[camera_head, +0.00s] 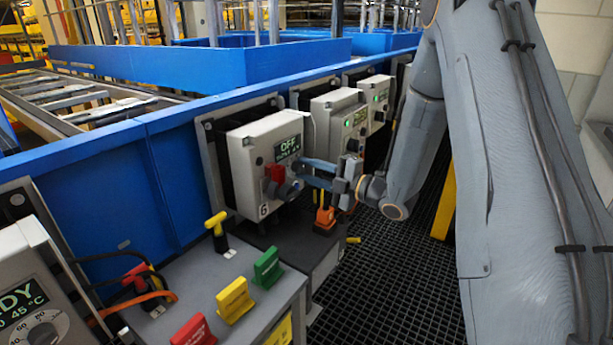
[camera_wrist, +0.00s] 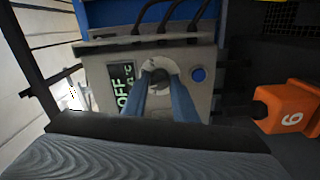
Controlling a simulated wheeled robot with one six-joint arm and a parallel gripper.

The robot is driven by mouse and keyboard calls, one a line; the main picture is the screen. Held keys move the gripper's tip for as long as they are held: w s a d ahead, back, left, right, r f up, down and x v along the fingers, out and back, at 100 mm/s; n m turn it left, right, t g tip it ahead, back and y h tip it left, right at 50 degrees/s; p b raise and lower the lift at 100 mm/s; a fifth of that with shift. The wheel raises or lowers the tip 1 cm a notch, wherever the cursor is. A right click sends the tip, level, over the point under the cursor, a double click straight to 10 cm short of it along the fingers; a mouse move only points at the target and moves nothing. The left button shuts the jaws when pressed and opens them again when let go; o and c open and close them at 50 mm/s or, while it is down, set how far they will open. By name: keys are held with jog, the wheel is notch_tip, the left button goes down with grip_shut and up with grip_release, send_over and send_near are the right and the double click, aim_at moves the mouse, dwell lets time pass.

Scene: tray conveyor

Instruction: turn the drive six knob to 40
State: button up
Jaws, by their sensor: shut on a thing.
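The drive six box (camera_head: 262,160) is a light grey unit with a "6" label, mounted on the blue conveyor side. Its display (camera_head: 287,147) reads OFF in green, with a smaller line below that I cannot read fully. The knob (camera_wrist: 160,75) is on the box front, between the display and a blue button in the wrist view; its pointer setting is hidden. My gripper (camera_head: 295,178) reaches the box from the right, its two blue-grey fingers shut on the knob. A red part (camera_head: 275,173) sits on the box front beside the knob.
Other drive boxes (camera_head: 340,120) stand farther along the conveyor. A grey bench (camera_head: 250,300) in front holds red, yellow and green tags (camera_head: 267,268). An orange block (camera_wrist: 288,106) marked 6 is near the box. Dark grating floor lies right.

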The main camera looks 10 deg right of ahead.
jog(key=n+b, duration=0.5)
jog(key=n, duration=0.1)
jog(key=shift+f+b, duration=0.15)
jog(key=shift+b, duration=0.25)
jog(key=n+b, duration=0.5)
jog(key=shift+n+b, duration=0.3)
jog(key=shift+b, duration=0.15)
jog(key=o, duration=1)
jog(key=shift+r, duration=0.2)
jog(key=v, duration=0.8)
jog(key=shift+a, duration=0.1)
